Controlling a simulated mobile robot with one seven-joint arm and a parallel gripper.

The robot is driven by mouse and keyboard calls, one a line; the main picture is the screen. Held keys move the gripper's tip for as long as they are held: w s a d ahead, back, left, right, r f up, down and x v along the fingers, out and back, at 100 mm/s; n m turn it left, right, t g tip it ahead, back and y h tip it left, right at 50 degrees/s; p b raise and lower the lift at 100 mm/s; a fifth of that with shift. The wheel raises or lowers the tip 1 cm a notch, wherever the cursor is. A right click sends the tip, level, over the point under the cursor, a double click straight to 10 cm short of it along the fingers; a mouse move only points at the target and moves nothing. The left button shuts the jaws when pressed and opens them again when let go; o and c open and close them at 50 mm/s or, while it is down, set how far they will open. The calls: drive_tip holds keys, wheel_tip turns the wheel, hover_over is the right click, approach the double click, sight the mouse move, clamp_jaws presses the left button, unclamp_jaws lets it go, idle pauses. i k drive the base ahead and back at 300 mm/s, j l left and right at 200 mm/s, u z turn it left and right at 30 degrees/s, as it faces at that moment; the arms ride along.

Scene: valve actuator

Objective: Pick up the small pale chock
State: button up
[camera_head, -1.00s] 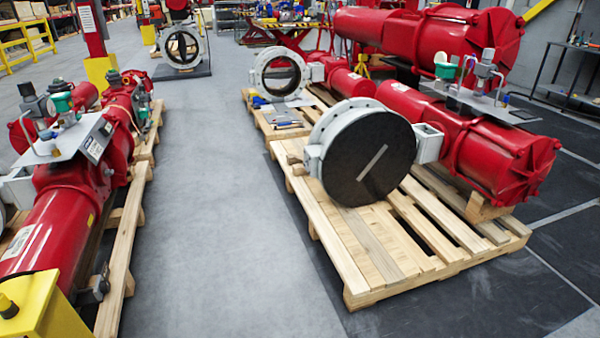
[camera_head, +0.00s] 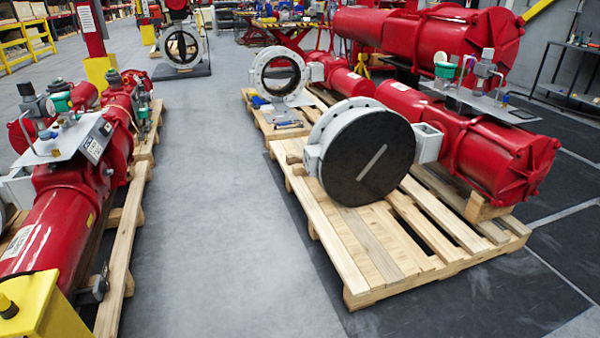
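A small pale wooden block (camera_head: 487,208), the one thing here that looks like a chock, sits on the near right pallet (camera_head: 375,255). It is under the right end of the large red actuator (camera_head: 470,135) and appears to touch it from below. Its upper part is hidden by the red cylinder. I cannot tell for sure that it is the chock meant. My gripper is not in view.
A white valve with a dark disc (camera_head: 365,158) stands on the same pallet, left of the actuator. Another red actuator (camera_head: 60,215) lies on a pallet at left. The grey floor (camera_head: 215,200) between the pallets is clear. Dark floor (camera_head: 560,250) lies open at right.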

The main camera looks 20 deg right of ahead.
sight(298, 170)
drive_tip(key=i, duration=1.15)
drive_tip(key=i+z, duration=0.1)
drive_tip(key=i, duration=1.05)
drive_tip(key=i+j, duration=0.15)
drive_tip(key=i, duration=1)
drive_tip(key=i+j+z, duration=0.1)
drive_tip(key=i+z, duration=0.35)
drive_tip(key=i+j+z, duration=0.8)
drive_tip(key=i+z, duration=0.15)
drive_tip(key=i+j+z, duration=0.45)
drive_tip(key=j, duration=0.15)
drive_tip(key=i+j+z, duration=0.1)
drive_tip(key=j+z, duration=0.35)
drive_tip(key=j, duration=0.2)
